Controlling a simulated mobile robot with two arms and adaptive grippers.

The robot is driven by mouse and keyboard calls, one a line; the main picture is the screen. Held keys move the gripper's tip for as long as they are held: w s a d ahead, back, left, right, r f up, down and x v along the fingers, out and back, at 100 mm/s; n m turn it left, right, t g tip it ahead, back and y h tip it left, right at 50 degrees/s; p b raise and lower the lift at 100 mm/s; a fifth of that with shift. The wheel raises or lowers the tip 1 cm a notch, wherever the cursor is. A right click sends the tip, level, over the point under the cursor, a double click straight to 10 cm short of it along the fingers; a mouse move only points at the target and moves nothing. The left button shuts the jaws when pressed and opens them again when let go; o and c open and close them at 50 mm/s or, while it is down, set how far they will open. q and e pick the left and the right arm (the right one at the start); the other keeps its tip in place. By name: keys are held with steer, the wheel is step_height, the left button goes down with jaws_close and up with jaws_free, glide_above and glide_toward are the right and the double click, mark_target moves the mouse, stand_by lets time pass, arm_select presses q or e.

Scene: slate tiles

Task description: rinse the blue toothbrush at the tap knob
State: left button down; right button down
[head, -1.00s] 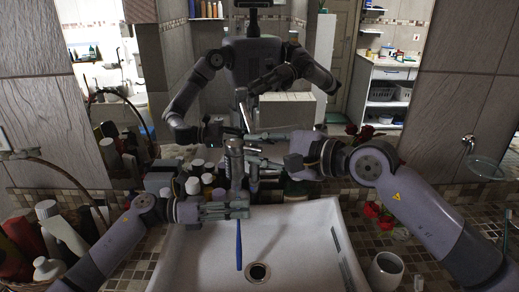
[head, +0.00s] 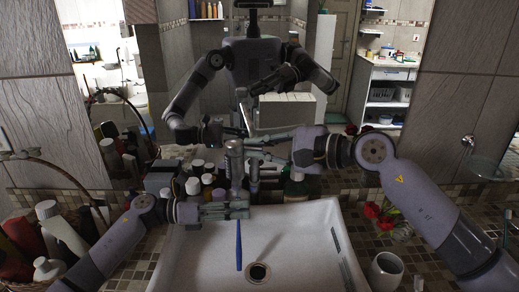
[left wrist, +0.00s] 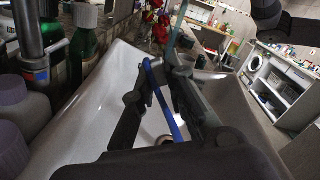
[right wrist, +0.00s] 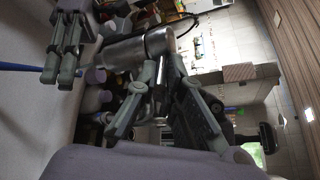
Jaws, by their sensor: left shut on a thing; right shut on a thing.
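The blue toothbrush (head: 239,245) hangs upright over the sink (head: 195,255), its lower end near the drain. My left gripper (head: 238,208) is shut on its upper part, just in front of the tap. The toothbrush also shows between the fingers in the left wrist view (left wrist: 168,108). The metal tap (head: 235,170) stands behind the sink, and its body shows in the right wrist view (right wrist: 132,52). My right gripper (head: 258,141) is at the top of the tap, shut on the tap knob, which its fingers largely hide. I cannot make out any water.
Several bottles crowd the ledge left of the tap, with a green bottle (head: 296,186) to its right. A white cup (head: 386,271) and red flowers (head: 380,212) stand right of the sink. A mirror behind reflects me. The basin is otherwise clear.

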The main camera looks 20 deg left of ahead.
steer(key=shift+w+a+n+g, duration=0.1)
steer(key=shift+w+n+g, duration=0.15)
steer(key=shift+n+g, duration=0.4)
steer(key=shift+w+a+n+g, duration=0.1)
steer(key=shift+w+n+g, duration=0.2)
steer(key=shift+g, duration=0.55)
steer(key=shift+s, duration=0.1)
steer(key=c, duration=1.7)
jaws_free()
steer(key=shift+d, duration=0.15)
steer(key=v, duration=1.1)
steer(key=shift+d, duration=0.35)
arm_select(q)
steer(key=shift+d, duration=0.1)
arm_select(e)
steer(key=shift+r, duration=0.1)
